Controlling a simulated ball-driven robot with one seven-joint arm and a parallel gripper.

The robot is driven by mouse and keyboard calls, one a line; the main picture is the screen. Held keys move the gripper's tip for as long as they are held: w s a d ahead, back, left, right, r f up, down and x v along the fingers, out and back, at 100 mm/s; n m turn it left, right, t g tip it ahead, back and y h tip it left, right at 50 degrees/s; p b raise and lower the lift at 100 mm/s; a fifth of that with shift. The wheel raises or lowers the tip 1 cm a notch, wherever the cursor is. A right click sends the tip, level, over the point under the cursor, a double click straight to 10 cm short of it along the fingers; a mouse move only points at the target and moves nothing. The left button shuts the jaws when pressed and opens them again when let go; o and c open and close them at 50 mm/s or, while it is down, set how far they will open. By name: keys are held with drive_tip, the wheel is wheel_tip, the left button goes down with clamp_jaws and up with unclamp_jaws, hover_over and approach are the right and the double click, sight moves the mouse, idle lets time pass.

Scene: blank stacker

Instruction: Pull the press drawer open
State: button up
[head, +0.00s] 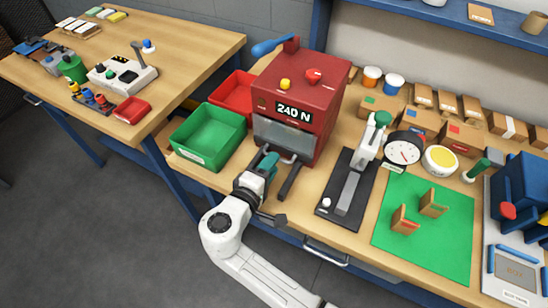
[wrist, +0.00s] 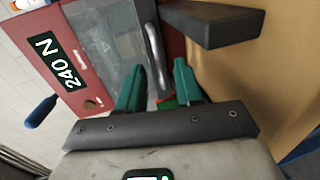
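The red press (head: 305,85) stands on the wooden bench and shows "240 N"; its red front also shows in the wrist view (wrist: 105,25). A clear front panel (head: 280,135) is on its front face. A grey bar handle (wrist: 153,50) stands out beside this panel in the wrist view. My gripper (head: 270,160) is close in front of the press. In the wrist view its green fingers (wrist: 157,75) are apart, with the handle between them and gaps visible at both sides. Whether a finger touches the handle cannot be told. No opening at the drawer is visible.
A dark bar (head: 290,180) juts from the press just right of my gripper; it also shows in the wrist view (wrist: 215,22). A green bin (head: 208,137) and a red bin (head: 235,92) stand to the left.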

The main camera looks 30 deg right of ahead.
drive_tip(key=shift+x, duration=1.15)
drive_tip(key=shift+c, duration=0.4)
clamp_jaws()
